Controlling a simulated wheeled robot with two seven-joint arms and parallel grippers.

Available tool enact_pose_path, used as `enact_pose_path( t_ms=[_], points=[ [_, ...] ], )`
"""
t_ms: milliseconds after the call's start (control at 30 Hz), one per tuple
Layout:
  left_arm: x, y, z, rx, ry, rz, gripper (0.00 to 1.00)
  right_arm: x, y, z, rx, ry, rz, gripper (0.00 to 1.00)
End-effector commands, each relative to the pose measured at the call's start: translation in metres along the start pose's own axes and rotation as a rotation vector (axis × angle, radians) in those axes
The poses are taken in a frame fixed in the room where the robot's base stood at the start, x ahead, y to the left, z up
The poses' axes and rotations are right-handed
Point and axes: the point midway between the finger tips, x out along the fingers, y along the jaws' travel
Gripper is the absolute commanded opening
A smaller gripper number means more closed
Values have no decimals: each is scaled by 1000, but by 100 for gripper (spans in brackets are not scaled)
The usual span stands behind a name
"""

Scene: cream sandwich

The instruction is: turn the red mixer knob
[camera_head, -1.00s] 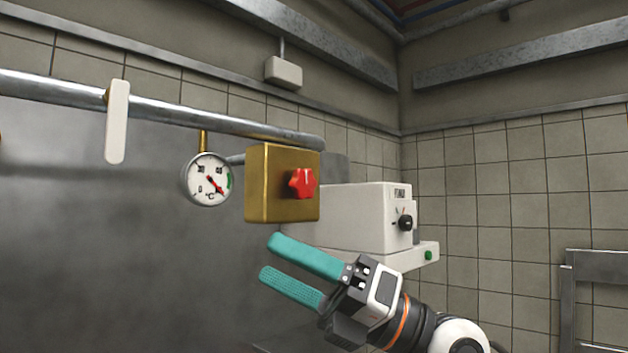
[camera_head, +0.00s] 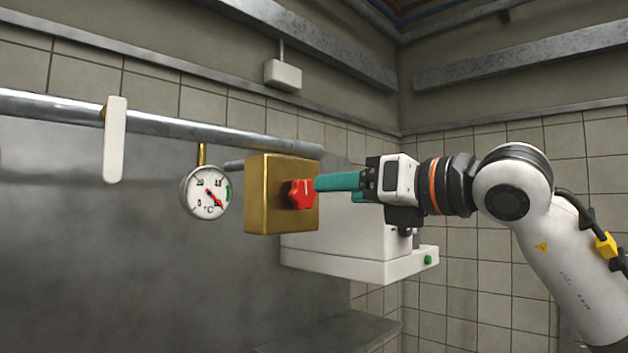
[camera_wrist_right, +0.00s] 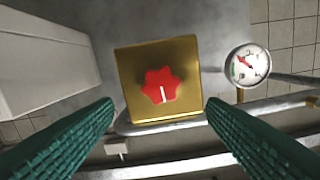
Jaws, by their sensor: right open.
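The red mixer knob (camera_head: 302,194) is star-shaped and sits on the right face of a gold box (camera_head: 268,195) on the pipe. In the right wrist view the red knob (camera_wrist_right: 160,86) shows a white mark pointing down in the picture, on the gold box (camera_wrist_right: 128,80). My right gripper (camera_head: 325,182) points left at the knob in the head view, its teal fingers close to it. In the wrist view its fingers (camera_wrist_right: 160,112) are wide apart, with the knob seen between and beyond them. I cannot tell if a fingertip touches it. My left gripper is out of view.
A round dial gauge (camera_head: 206,192) hangs left of the gold box. A metal pipe (camera_head: 160,122) runs along the wall with a white lever (camera_head: 115,139). A white machine (camera_head: 345,250) stands behind my right gripper. The dark metal surface at left is clear.

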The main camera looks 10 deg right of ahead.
Motion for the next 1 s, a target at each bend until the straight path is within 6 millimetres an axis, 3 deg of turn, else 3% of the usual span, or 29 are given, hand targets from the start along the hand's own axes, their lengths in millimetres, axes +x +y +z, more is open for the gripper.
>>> enact_pose_path(
  t_ms=[100,333,767,1000],
  points=[
    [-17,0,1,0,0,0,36,26,-1,-5,2,-3,-2,66],
    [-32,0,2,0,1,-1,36,59,-1,-3,1,-1,-2,66],
    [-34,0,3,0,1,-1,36,70,0,0,0,0,-1,66],
    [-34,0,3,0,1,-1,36,70,0,0,0,1,-1,29]
  ],
)
